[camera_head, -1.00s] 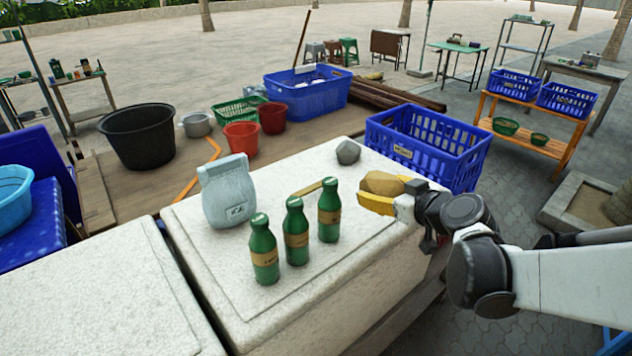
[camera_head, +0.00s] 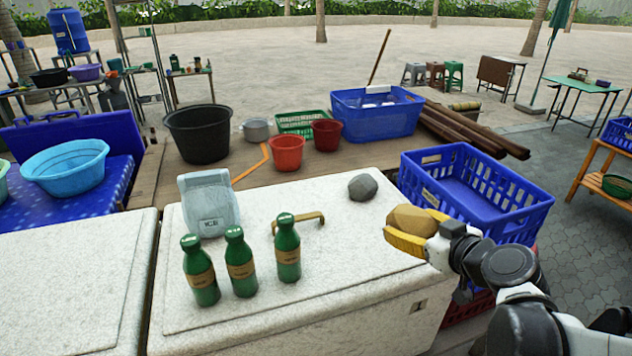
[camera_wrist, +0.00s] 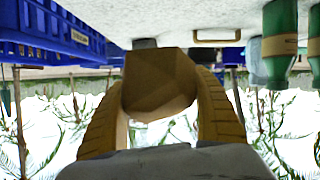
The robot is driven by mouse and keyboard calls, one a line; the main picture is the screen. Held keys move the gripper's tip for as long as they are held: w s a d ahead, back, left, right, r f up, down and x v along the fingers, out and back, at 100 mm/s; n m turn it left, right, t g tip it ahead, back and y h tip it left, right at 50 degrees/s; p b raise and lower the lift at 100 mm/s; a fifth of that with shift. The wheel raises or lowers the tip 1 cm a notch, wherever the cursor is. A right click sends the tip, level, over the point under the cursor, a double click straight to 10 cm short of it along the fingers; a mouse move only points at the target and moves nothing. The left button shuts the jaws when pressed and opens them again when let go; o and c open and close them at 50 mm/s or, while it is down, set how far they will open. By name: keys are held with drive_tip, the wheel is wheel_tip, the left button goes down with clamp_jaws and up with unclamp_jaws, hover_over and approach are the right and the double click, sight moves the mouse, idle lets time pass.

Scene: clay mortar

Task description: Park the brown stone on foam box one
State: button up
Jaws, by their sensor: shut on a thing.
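The brown stone (camera_head: 411,219) is held between the yellow fingers of my gripper (camera_head: 418,226), near the right edge of the middle white foam box (camera_head: 350,238). In the wrist view the brown stone (camera_wrist: 160,82) sits between both fingers of my gripper (camera_wrist: 160,100). A second white foam box (camera_head: 65,275) stands at the left, its lid bare where visible. A gap between stone and lid cannot be judged clearly.
The middle box carries several things: green bottles (camera_head: 239,265), an ice bag (camera_head: 208,207), a grey stone (camera_head: 362,187) and a lid handle (camera_head: 300,217). A blue crate (camera_head: 478,195) stands close by my gripper. Blue basin (camera_head: 65,165) at left.

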drive_tip(key=w+f+b, duration=0.1)
drive_tip(key=w+f, duration=0.1)
drive_tip(key=w, duration=0.2)
drive_tip(key=w+f+b, duration=0.2)
drive_tip(key=w, duration=0.1)
drive_tip(key=w+a+f+b, duration=0.1)
drive_tip(key=w+f+b, duration=0.1)
drive_tip(key=w+f, duration=0.1)
drive_tip(key=shift+w+f, duration=0.1)
drive_tip(key=shift+w, duration=0.75)
drive_tip(key=shift+f+b, duration=1.25)
drive_tip(key=shift+f, duration=0.65)
drive_tip(key=shift+f, duration=0.2)
drive_tip(key=o, duration=1.4)
drive_tip(key=shift+s, duration=0.1)
drive_tip(key=shift+r, duration=0.15)
